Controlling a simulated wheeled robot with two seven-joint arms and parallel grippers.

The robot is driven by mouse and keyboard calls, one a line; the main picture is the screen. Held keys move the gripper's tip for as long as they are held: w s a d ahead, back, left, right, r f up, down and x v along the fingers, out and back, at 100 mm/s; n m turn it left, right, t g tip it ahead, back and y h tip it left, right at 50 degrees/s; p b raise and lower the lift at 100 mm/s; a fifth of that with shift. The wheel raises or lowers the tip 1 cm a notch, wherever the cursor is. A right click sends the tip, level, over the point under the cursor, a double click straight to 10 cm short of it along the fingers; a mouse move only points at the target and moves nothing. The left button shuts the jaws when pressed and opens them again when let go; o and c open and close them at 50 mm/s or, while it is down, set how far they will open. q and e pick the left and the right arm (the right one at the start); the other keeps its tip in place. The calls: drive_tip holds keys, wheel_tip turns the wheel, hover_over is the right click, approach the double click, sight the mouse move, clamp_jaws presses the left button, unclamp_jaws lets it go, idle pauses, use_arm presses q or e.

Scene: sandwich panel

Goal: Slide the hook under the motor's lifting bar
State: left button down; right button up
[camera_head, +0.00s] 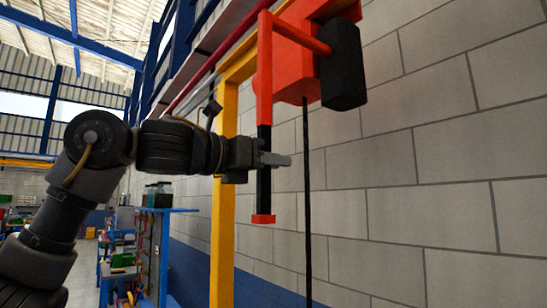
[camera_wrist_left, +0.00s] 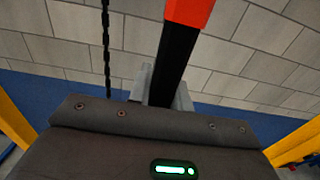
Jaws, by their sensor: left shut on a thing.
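The orange hoist body (camera_head: 295,65) is at the upper middle of the head view, with a black block (camera_head: 343,65) on its right. An orange bar with a black grip (camera_head: 264,190) and an orange end cap hangs upright at its left. My left gripper (camera_head: 274,160) is shut around the black grip, which also shows between its grey fingers in the left wrist view (camera_wrist_left: 167,70). A dark chain (camera_head: 308,190) hangs straight down from the hoist. I see no hook, and I cannot tell which part is the motor's lifting bar. My right gripper is out of view.
A yellow post (camera_head: 222,210) stands just left of the gripper. A grey block wall (camera_head: 430,170) fills the right side behind the hoist. A blue workbench (camera_head: 150,240) stands farther back at the left. The space right of the chain looks clear.

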use_arm(q)
drive_tip(key=w+a+p, duration=0.6)
drive_tip(key=w, duration=0.3)
drive_tip(key=shift+a+p, duration=0.3)
drive_tip(key=shift+p, duration=0.05)
drive_tip(key=c, duration=1.3)
unclamp_jaws()
drive_tip(key=shift+w+a, duration=0.1)
drive_tip(key=shift+w, duration=0.1)
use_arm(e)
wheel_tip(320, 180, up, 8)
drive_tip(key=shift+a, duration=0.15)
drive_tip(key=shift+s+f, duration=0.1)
use_arm(q)
drive_tip(key=b+v, duration=0.4)
drive_tip(key=v, duration=0.6)
drive_tip(key=shift+s+a+b, duration=0.25)
drive_tip(key=shift+a+b, duration=0.05)
drive_tip(key=shift+b, duration=0.05)
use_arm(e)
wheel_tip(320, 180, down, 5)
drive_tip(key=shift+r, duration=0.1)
